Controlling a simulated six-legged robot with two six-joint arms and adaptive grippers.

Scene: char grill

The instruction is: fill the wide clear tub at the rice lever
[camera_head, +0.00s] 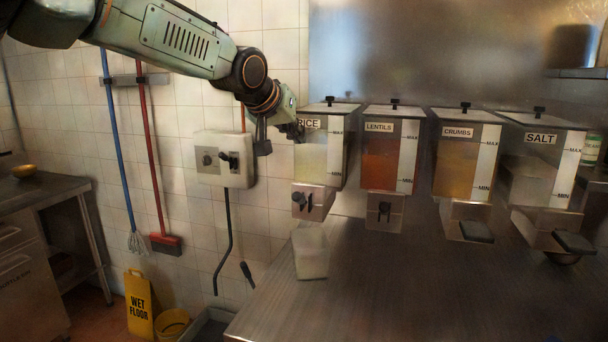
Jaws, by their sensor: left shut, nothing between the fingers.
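The wide clear tub (311,255) stands upright on the steel counter, below the rice dispenser; I cannot make out any contents. The rice dispenser (320,160) is the leftmost in the row, with pale contents behind its clear front. The dark rice lever (301,199) is on the metal outlet at its base. My left gripper (284,126) is shut and empty, beside the upper left of the rice dispenser, above the lever and tub. It overlaps the label's edge; I cannot tell whether it touches. My right gripper is not in view.
Lentils (379,160), crumbs (456,170) and salt (525,175) dispensers stand to the right. A wall switch box (222,160) is left of the rice dispenser. The steel counter (420,290) is clear in front. A yellow wet floor sign (139,303) stands at lower left.

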